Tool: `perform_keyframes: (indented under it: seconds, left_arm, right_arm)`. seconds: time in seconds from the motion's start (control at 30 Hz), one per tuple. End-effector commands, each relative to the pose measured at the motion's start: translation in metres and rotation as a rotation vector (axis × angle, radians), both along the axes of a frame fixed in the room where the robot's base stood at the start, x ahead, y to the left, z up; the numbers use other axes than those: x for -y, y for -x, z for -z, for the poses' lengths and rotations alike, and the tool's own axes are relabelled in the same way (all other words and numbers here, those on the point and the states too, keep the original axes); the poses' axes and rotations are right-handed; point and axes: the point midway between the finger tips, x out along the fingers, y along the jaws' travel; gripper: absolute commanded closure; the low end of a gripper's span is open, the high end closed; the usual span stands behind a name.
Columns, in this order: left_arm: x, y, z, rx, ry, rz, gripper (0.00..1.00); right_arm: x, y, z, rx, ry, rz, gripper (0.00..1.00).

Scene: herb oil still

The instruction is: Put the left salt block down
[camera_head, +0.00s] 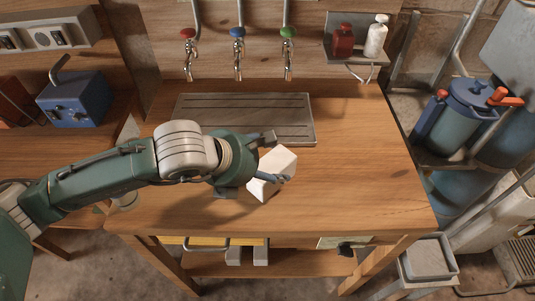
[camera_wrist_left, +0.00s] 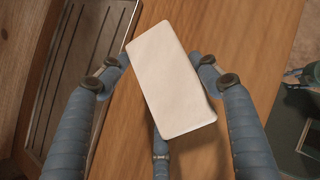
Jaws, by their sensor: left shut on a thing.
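A white salt block (camera_head: 272,173) is held in my left gripper (camera_head: 275,158) over the wooden table (camera_head: 370,180). In the left wrist view the block (camera_wrist_left: 172,80) is a pale slab, tilted in the picture, with the fingers of my left gripper (camera_wrist_left: 160,75) closed on its two sides. In the head view the block is just in front of the slatted drain tray. I cannot tell whether its lower edge touches the table. My right gripper is not in view.
The slatted drain tray (camera_head: 245,112) lies at the back of the table under three taps. A shelf (camera_head: 357,57) with a red and a white bottle hangs at the back right. The table's right half is clear.

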Motion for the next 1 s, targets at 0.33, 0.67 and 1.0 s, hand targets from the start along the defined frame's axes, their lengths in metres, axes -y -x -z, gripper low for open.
perform_keyframes:
  seconds: [0.33,0.67,1.0]
  left_arm:
    - [0.001,-0.001,-0.001,0.008,0.006,0.001,0.94]
    - [0.000,0.000,0.003,0.001,0.001,0.000,0.18]
    - [-0.006,0.005,-0.009,0.003,0.001,0.000,0.18]
  right_arm:
    - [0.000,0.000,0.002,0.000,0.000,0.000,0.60]
    - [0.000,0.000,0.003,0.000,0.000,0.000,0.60]
    - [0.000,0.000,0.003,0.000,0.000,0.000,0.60]
